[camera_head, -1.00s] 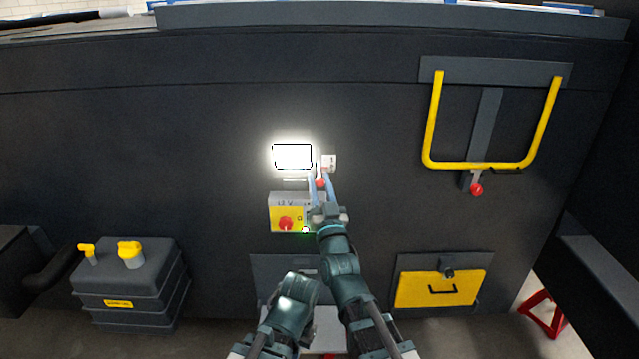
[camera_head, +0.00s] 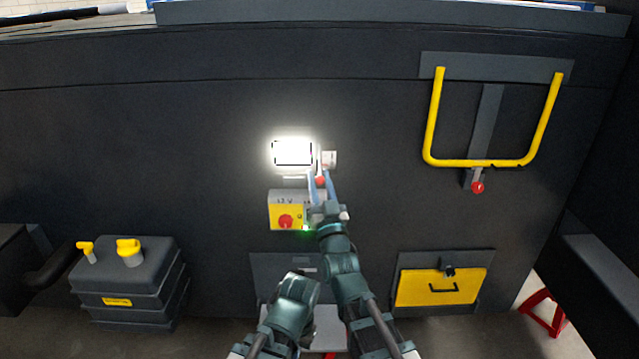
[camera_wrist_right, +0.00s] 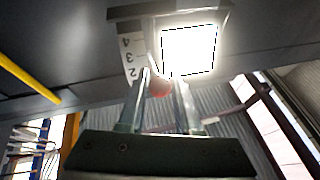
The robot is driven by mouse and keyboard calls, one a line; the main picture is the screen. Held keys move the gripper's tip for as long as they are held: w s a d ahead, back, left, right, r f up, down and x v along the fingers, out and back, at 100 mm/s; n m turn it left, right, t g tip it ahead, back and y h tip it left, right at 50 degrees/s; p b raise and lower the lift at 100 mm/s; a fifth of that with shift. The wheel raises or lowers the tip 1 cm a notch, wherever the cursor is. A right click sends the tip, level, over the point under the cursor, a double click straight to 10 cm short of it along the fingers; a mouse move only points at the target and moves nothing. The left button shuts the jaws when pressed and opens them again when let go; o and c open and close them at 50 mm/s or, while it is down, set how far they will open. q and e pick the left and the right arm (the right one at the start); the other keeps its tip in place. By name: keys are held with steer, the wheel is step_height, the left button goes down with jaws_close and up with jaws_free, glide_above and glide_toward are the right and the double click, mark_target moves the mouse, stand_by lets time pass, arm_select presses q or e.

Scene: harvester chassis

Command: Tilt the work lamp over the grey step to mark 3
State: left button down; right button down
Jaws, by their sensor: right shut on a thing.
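The work lamp (camera_head: 293,153) is lit, a bright white rectangle on the dark chassis wall above the grey step (camera_head: 328,322). It also shows in the right wrist view (camera_wrist_right: 188,50). A white scale plate (camera_head: 329,158) is to its right; in the wrist view the scale (camera_wrist_right: 130,55) reads 4, 3, 2. My right gripper (camera_head: 320,177) is shut on the lamp's red knob (camera_head: 320,181). In the wrist view the knob (camera_wrist_right: 160,87) sits between the fingers, near the low end of the visible scale. The exact mark is not clear. My left gripper is not in view.
A yellow panel with a red switch (camera_head: 286,221) is close below the lamp. A yellow U-shaped rail (camera_head: 432,120) with a red-knobbed lever (camera_head: 477,187) is at the right. A yellow drawer (camera_head: 440,288) is low right. A dark tank (camera_head: 125,280) stands at lower left.

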steer(key=w+f+b, duration=0.1)
steer(key=f+b, duration=0.2)
steer(key=shift+w+t+b, duration=0.3)
steer(key=shift+w+t, duration=0.1)
steer(key=c, duration=0.6)
jaws_free()
steer(key=shift+w+f, duration=0.1)
